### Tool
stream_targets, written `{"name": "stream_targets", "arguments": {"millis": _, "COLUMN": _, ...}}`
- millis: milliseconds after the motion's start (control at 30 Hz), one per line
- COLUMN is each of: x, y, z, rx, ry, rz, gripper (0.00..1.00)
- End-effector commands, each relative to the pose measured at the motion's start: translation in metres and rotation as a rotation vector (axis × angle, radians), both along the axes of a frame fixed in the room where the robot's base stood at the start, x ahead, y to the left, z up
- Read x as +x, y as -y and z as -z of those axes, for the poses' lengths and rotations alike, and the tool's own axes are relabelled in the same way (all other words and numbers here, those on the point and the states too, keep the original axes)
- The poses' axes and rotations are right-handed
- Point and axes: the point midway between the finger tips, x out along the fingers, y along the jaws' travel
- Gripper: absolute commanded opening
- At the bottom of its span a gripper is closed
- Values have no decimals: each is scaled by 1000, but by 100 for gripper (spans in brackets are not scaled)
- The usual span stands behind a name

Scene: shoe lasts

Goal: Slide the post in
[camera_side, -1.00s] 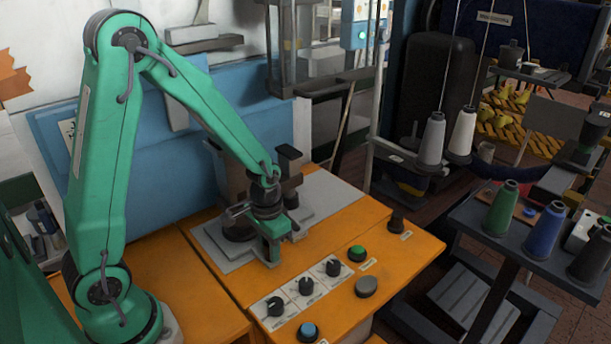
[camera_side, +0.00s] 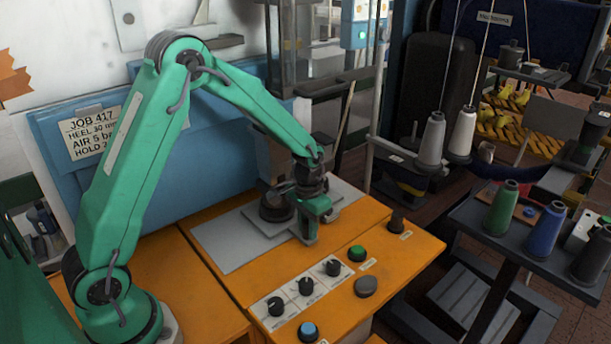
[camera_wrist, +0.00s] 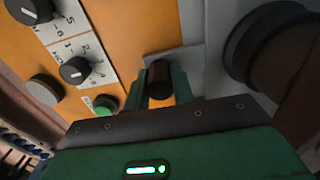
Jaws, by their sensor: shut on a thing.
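My gripper (camera_side: 309,238) is low over the grey plate (camera_side: 215,246) on the orange bench. In the wrist view its green fingers are shut on a short dark peg (camera_wrist: 159,82). A grey block edge (camera_wrist: 190,58) lies just beyond the peg. A thick dark round post (camera_side: 276,207) stands on a pale grey slide block (camera_side: 262,222) left of my gripper. The wrist view shows a large dark round part (camera_wrist: 275,50) at upper right, apart from the fingers. My arm hides much of the post's upper part, and the peg's lower end is hidden.
Dial knobs (camera_side: 305,286), a green button (camera_side: 356,253) and a grey button (camera_side: 366,286) sit on the bench front. A small dark knob (camera_side: 397,222) stands at the right corner. A blue panel (camera_side: 200,150) backs the bench. The plate's left part is bare.

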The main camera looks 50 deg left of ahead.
Motion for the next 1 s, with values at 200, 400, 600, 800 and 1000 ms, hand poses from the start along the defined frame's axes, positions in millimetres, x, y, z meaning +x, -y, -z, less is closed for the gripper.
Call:
{"name": "stream_targets", "arguments": {"millis": 200, "x": 23, "y": 0, "z": -1, "rx": 0, "ry": 7, "rz": 0, "gripper": 0}}
{"name": "stream_targets", "arguments": {"millis": 400, "x": 27, "y": 0, "z": -1, "rx": 0, "ry": 6, "rz": 0, "gripper": 0}}
{"name": "stream_targets", "arguments": {"millis": 600, "x": 26, "y": 0, "z": -1, "rx": 0, "ry": 5, "rz": -1, "gripper": 28}}
{"name": "stream_targets", "arguments": {"millis": 800, "x": 25, "y": 0, "z": -1, "rx": 0, "ry": 3, "rz": -1, "gripper": 46}}
{"name": "stream_targets", "arguments": {"millis": 1000, "x": 25, "y": 0, "z": 0, "rx": 0, "ry": 1, "rz": 0, "gripper": 46}}
